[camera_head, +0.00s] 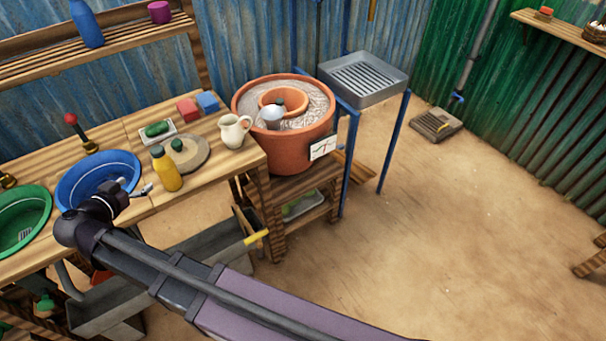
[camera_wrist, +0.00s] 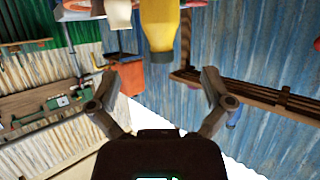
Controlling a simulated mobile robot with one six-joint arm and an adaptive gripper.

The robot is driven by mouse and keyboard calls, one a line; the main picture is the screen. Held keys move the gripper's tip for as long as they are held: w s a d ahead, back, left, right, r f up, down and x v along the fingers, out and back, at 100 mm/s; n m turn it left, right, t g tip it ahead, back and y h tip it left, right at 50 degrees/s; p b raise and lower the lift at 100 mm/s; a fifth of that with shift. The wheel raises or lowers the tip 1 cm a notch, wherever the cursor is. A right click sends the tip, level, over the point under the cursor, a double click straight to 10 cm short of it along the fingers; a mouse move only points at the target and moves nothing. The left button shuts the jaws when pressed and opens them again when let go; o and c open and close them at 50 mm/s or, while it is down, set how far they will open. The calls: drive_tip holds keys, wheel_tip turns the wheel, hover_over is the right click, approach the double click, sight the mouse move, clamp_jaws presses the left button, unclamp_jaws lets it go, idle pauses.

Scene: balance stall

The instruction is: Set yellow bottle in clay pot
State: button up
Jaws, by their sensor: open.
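The yellow bottle (camera_head: 166,170) stands upright near the front edge of the wooden table, with a dark cap. The clay pot (camera_head: 270,144) is large and terracotta, right of the table on a low wooden stand. In the wrist view, which looks upside down, my open, empty gripper (camera_wrist: 160,88) faces the bottle (camera_wrist: 160,25), which is beyond the fingertips.
A cream jug (camera_head: 234,131) and a round board (camera_head: 188,156) with a dark green item are close to the bottle. Blue (camera_head: 72,195) and green basins (camera_head: 40,238) lie left. A metal sink (camera_head: 362,94) stands behind the pot.

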drive_tip(key=w+d+f+g+h, duration=0.15)
drive_tip(key=w+d, duration=0.25)
drive_tip(key=d, duration=0.5)
drive_tip(key=w+d+f+g, duration=0.3)
drive_tip(key=d, duration=0.7)
drive_tip(key=w+d+f+g+h, duration=0.1)
drive_tip(key=w+d+f+g, duration=0.25)
drive_tip(key=d, duration=0.55)
drive_tip(key=s+d+f+n+g+y, duration=0.1)
drive_tip(key=s+d+g+y, duration=0.1)
drive_tip(key=d, duration=1.1)
drive_tip(key=s+d+f+n+g+y, duration=0.1)
drive_tip(key=s+d+f+g+y, duration=0.1)
drive_tip(key=d, duration=1.2)
drive_tip(key=shift+s+d+f+n+g+y, duration=0.35)
drive_tip(key=shift+s+g+y, duration=0.25)
drive_tip(key=shift+s+y, duration=0.25)
drive_tip(key=shift+c, duration=0.5)
drive_tip(key=shift+c, duration=0.2)
